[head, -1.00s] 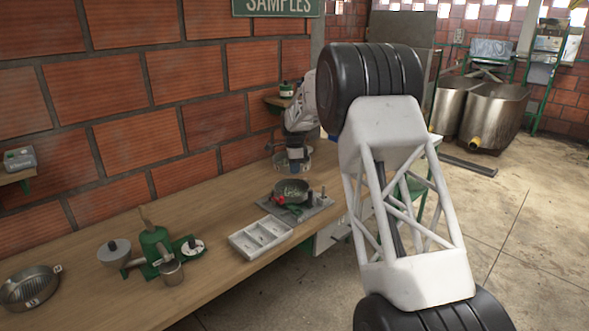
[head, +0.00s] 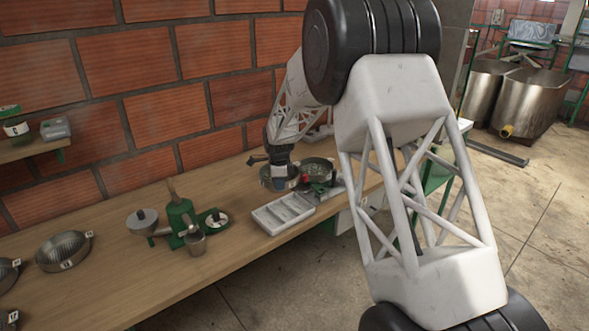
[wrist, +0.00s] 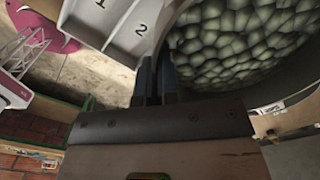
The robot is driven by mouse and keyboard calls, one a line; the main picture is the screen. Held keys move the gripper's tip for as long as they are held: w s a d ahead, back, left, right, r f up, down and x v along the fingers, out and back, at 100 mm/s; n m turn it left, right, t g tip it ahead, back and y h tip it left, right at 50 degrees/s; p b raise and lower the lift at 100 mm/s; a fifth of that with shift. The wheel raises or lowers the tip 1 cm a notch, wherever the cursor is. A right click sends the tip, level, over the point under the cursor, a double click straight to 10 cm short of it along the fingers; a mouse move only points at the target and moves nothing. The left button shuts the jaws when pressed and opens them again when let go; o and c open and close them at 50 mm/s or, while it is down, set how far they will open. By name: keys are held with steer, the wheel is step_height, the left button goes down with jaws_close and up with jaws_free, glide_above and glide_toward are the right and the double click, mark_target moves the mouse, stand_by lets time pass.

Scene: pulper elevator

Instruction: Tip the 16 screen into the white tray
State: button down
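In the head view, a dark round pan of green beans (head: 317,166) sits on the bench behind the white tray (head: 283,212). A metal round screen with a small white label (head: 293,183) is just left of it, partly hidden by my gripper (head: 279,170). In the wrist view, my gripper's dark fingers (wrist: 158,80) are close together beside the rim of a round vessel full of green beans (wrist: 240,38). I cannot tell whether the rim is between them. The tray's compartments marked 1 and 2 (wrist: 115,28) show left of it. No 16 is readable.
A green hand device with a metal cup (head: 182,222) stands left of the tray. A screen (head: 63,250) lies further left, with others at the picture's edge. A wall shelf (head: 35,147) holds small items. Bare bench (head: 120,285) lies at the front left.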

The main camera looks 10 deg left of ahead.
steer(key=s+a+f, duration=0.1)
steer(key=s, duration=0.2)
steer(key=s+a+f, duration=0.1)
steer(key=s+a, duration=0.1)
steer(key=s, duration=0.1)
steer(key=s+a+f, duration=0.1)
steer(key=s, duration=0.2)
steer(key=shift+a+f, duration=0.2)
steer(key=shift+f, duration=0.2)
steer(key=shift+r, duration=0.1)
steer(key=s+d+r+t+y, duration=0.1)
steer(key=d+r+t+y, duration=0.2)
steer(key=y, duration=2)
steer(key=shift+d+r, duration=0.9)
steer(key=shift+d, duration=1.1)
steer(key=shift+r, duration=0.15)
stand_by(1.0)
